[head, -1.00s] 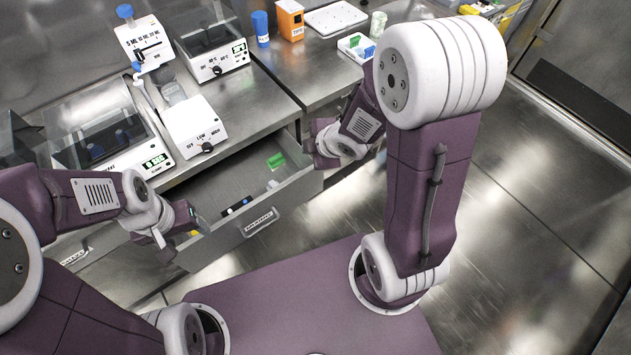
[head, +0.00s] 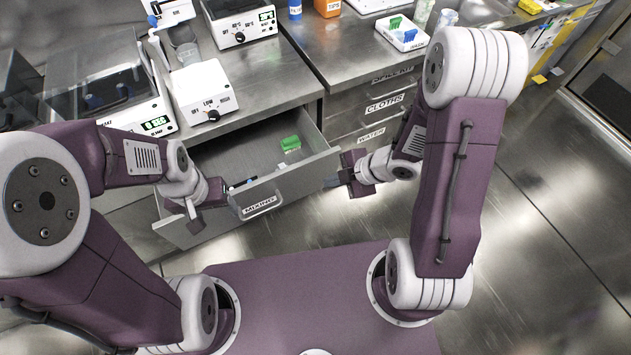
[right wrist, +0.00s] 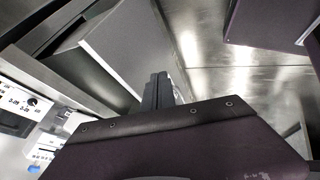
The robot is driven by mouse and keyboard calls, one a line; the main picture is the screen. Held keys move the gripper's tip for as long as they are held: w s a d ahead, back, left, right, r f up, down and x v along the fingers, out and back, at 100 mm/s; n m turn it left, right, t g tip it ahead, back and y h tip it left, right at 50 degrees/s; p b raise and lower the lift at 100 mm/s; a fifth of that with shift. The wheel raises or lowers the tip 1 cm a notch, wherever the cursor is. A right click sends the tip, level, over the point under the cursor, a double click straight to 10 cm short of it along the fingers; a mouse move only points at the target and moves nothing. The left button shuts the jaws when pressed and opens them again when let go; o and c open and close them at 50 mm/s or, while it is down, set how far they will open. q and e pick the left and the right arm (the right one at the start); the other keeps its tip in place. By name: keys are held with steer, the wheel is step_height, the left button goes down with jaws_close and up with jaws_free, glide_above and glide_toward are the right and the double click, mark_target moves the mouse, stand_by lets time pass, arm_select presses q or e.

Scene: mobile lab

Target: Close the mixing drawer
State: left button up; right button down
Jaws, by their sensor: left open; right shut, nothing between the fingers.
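The mixing drawer (head: 296,184) is pulled out below the counter, its front bearing a handle and a label reading MIXING. My right gripper (head: 330,183) is shut and empty, just off the right end of the drawer front. In the right wrist view my right fingers (right wrist: 157,92) point toward a grey panel (right wrist: 128,45), seemingly the drawer front.
Shut drawers labelled CLOTHS (head: 385,104) and WATER (head: 371,135) are to the right of the open one. A device with a LOW dial (head: 203,93) and a heater-like box (head: 240,20) stand on the counter above. The floor (head: 520,250) at right is clear.

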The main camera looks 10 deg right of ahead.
mark_target(306, 175)
arm_select(q)
steer(key=shift+d+f, duration=0.1)
steer(key=shift+f, duration=0.4)
arm_select(e)
steer(key=w+a+f, duration=0.2)
steer(key=w, duration=0.1)
steer(key=w+a+f, duration=0.1)
steer(key=w, duration=0.1)
steer(key=shift+w+a+f, duration=0.2)
steer(key=shift+a+f, duration=0.05)
steer(key=shift+f, duration=0.15)
arm_select(q)
steer(key=shift+r, duration=0.1)
arm_select(e)
steer(key=shift+w+r, duration=0.1)
